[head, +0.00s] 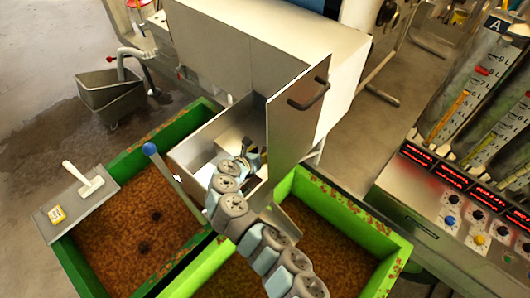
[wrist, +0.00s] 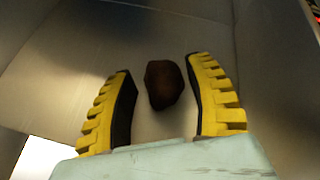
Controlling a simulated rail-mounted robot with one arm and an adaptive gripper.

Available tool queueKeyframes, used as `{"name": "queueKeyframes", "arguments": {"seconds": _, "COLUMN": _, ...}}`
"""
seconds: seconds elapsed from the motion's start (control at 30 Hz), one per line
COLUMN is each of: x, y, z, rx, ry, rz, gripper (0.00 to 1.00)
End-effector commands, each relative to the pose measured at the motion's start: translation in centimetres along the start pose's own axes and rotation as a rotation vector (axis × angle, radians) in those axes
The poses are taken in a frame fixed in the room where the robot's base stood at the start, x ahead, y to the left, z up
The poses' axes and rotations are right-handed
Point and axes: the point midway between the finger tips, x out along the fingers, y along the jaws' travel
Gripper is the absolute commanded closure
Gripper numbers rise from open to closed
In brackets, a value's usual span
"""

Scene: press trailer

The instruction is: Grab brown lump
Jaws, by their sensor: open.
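The brown lump (wrist: 164,85) is small, dark and rounded. In the wrist view it lies on the bare metal floor of a box, between and slightly beyond the fingertips of my gripper (wrist: 162,85). The yellow and black fingers are open on either side of it, with a gap showing at each side. In the head view my arm reaches into the open metal box (head: 193,150), and the lump is hidden there by my arm and the box walls.
The box's open door (head: 298,108) stands upright right of my arm. Green bins of brown material (head: 125,215) stand below, the left one with two dark lumps (head: 150,230) on top. A blue-knobbed lever (head: 150,149) is left of the box. A control panel (head: 450,200) stands right.

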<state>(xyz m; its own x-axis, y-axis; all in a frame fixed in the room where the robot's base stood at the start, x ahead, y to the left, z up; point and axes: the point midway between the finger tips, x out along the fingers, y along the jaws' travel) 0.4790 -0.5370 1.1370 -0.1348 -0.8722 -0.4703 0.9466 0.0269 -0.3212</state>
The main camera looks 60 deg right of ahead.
Motion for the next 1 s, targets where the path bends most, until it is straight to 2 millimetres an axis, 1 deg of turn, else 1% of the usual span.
{"name": "queueKeyframes", "arguments": {"seconds": 0.13, "x": 0.64, "y": 0.05, "z": -0.08, "rx": -0.001, "ry": 0.001, "rz": 0.002, "gripper": 0.46}}
{"name": "queueKeyframes", "arguments": {"seconds": 0.43, "x": 0.76, "y": 0.06, "z": -0.09, "rx": -0.002, "ry": 0.0, "rz": 0.002, "gripper": 0.46}}
{"name": "queueKeyframes", "arguments": {"seconds": 0.47, "x": 0.76, "y": 0.06, "z": -0.1, "rx": -0.002, "ry": 0.0, "rz": 0.003, "gripper": 0.55}}
{"name": "queueKeyframes", "arguments": {"seconds": 0.5, "x": 0.76, "y": 0.06, "z": -0.09, "rx": -0.002, "ry": 0.0, "rz": 0.002, "gripper": 0.66}}
{"name": "queueKeyframes", "arguments": {"seconds": 0.6, "x": 0.76, "y": 0.06, "z": -0.09, "rx": -0.002, "ry": 0.0, "rz": 0.002, "gripper": 0.91}}
{"name": "queueKeyframes", "arguments": {"seconds": 1.0, "x": 0.76, "y": 0.03, "z": -0.09, "rx": -0.001, "ry": 0.0, "rz": 0.002, "gripper": 0.92}}
